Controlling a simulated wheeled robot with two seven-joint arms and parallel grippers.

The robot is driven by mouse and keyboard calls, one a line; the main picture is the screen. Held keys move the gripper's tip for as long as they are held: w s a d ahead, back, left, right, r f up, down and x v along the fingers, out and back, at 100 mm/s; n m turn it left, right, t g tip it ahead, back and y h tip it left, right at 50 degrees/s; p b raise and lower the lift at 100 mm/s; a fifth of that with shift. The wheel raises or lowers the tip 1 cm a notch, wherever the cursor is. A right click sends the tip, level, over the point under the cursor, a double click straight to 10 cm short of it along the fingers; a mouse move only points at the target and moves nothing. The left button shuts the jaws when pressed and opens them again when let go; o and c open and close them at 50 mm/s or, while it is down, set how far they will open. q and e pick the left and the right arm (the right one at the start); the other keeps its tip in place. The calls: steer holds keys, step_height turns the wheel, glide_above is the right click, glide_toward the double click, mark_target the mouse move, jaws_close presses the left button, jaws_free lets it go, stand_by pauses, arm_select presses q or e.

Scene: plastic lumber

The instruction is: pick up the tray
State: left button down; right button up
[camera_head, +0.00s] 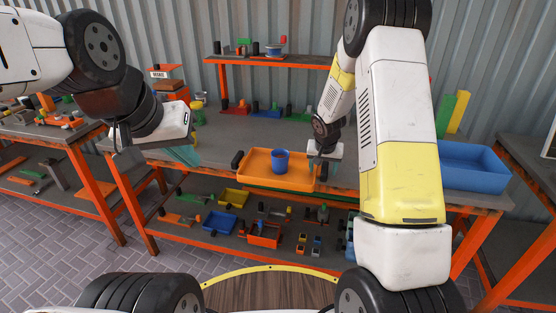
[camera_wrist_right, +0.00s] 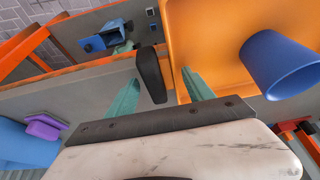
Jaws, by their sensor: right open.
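The orange tray (camera_head: 256,168) lies on the grey workbench near its front edge and holds a blue cup (camera_head: 281,161). Its black left handle (camera_head: 237,160) is free. My right gripper (camera_head: 317,166) is at the tray's right end. In the right wrist view, the open right gripper (camera_wrist_right: 160,78) has its teal fingers on either side of a black handle (camera_wrist_right: 151,74), with visible gaps. The tray (camera_wrist_right: 212,40) and cup (camera_wrist_right: 283,66) show there too. My left gripper (camera_head: 184,155) hangs left of the tray, apart from it; its finger opening is unclear.
A large blue bin (camera_head: 470,166) stands on the bench at right. A raised shelf (camera_head: 270,62) stands behind the tray. The lower shelf holds a yellow bin (camera_head: 233,198), a blue bin (camera_head: 219,222) and several small parts. The bench left of the tray looks clear.

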jaws_close()
steer(key=shift+r, duration=0.2)
